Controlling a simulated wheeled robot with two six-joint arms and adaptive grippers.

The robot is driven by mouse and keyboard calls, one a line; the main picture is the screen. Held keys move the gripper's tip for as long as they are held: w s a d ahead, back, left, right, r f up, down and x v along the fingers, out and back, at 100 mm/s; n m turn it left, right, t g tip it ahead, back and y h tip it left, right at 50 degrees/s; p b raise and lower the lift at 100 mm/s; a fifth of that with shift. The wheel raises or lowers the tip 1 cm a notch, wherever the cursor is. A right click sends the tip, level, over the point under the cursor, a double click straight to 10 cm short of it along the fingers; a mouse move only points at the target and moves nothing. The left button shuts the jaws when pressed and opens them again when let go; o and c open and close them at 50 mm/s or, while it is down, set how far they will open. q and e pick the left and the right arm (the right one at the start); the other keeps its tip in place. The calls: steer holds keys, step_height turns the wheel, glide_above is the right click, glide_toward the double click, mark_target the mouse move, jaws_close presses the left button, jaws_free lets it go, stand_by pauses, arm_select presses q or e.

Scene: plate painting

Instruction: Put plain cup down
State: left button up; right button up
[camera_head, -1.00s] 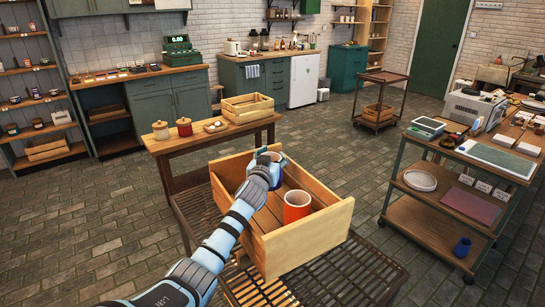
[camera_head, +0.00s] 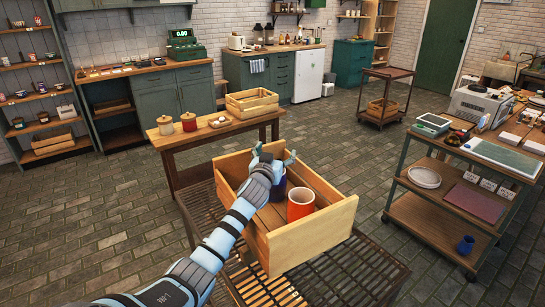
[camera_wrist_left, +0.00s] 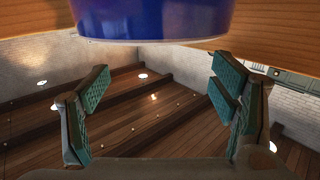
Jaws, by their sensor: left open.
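A dark blue cup (camera_head: 278,187) stands in the wooden crate (camera_head: 312,240), partly hidden behind my left gripper (camera_head: 273,156). In the left wrist view the blue cup (camera_wrist_left: 150,20) fills the top middle, beyond the spread fingers of the left gripper (camera_wrist_left: 158,88). The fingers are apart with nothing between them. An orange-red cup (camera_head: 300,205) stands upright in the crate, to the right of the blue cup. I cannot tell whether the two cups touch. My right gripper does not show.
The crate rests on a dark slatted table (camera_head: 355,268). Behind it, a wooden bench (camera_head: 215,137) holds two lidded jars, a small tray and another crate (camera_head: 252,103). A shelved cart (camera_head: 440,220) stands to the right, with open floor between.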

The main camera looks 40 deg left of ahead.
arm_select(q)
steer(key=v, duration=0.6)
steer(key=shift+s+d+r, duration=0.1)
steer(key=shift+s, duration=0.05)
